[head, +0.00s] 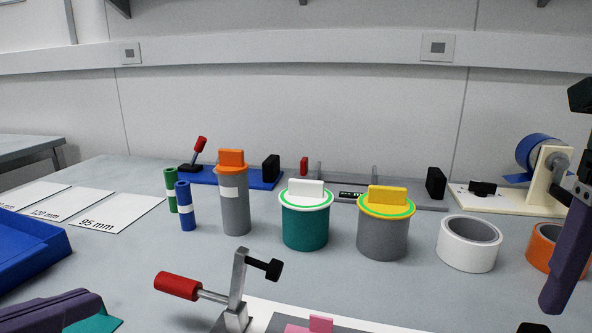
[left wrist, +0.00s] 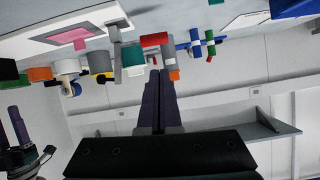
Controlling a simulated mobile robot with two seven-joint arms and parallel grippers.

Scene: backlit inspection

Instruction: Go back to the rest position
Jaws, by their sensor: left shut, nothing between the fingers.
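My left gripper (head: 82,303) is at the bottom left corner of the head view, in front of the blue bin. In the left wrist view its two purple fingers (left wrist: 160,76) lie together, shut with nothing between them. My right gripper (head: 560,295) hangs at the right edge of the head view, near the orange tape roll, with its purple finger pointing down. It also shows at the left edge of the left wrist view (left wrist: 16,125). Its opening cannot be made out.
A toggle clamp (head: 178,286) with a red handle stands at the front. Behind it are a grey cylinder (head: 235,205), a teal pot (head: 305,228), a grey pot (head: 383,238) and a white roll (head: 468,245). A blue bin (head: 30,255) is at left.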

